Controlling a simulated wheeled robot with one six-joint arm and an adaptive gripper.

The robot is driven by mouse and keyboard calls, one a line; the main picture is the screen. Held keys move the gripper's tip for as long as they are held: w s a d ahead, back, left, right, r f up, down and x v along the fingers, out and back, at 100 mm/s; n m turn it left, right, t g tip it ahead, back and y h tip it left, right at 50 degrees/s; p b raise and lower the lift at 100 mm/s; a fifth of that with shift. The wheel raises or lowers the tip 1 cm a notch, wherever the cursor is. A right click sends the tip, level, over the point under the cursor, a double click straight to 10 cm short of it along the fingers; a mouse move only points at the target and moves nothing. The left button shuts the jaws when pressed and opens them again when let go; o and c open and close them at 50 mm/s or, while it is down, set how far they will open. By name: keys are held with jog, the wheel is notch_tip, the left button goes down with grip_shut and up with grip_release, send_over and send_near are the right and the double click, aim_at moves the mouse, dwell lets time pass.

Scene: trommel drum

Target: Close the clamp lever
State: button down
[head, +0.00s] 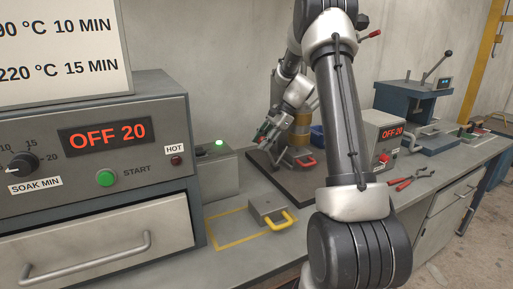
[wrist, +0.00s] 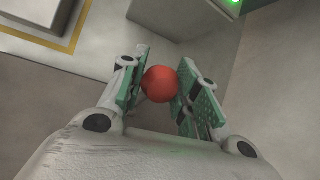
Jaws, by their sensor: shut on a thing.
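A red ball-shaped knob (wrist: 160,84), which looks like the end of the clamp lever, sits between the green-padded fingers of my gripper (wrist: 158,88) in the wrist view. The gripper is shut on it, with a pad on each side. The lever's shaft and the clamp body are hidden in that view. In the head view my gripper (head: 262,139) is small, left of a brass-coloured drum (head: 301,121) on a dark base plate (head: 270,170).
An oven (head: 110,160) reading OFF 20 stands at the left. A grey box (head: 212,172) with a green light is beside the plate. A yellow-handled block (head: 266,211) lies in front. Red pliers (head: 405,183) and a blue press (head: 412,97) are at the right.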

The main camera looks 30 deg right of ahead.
jog(key=shift+d+r, duration=0.25)
jog(key=shift+d, duration=0.6)
jog(key=shift+d+r, duration=0.25)
jog(key=shift+d, duration=0.55)
jog(key=c, duration=1)
grip_release()
jog(key=shift+c, duration=0.2)
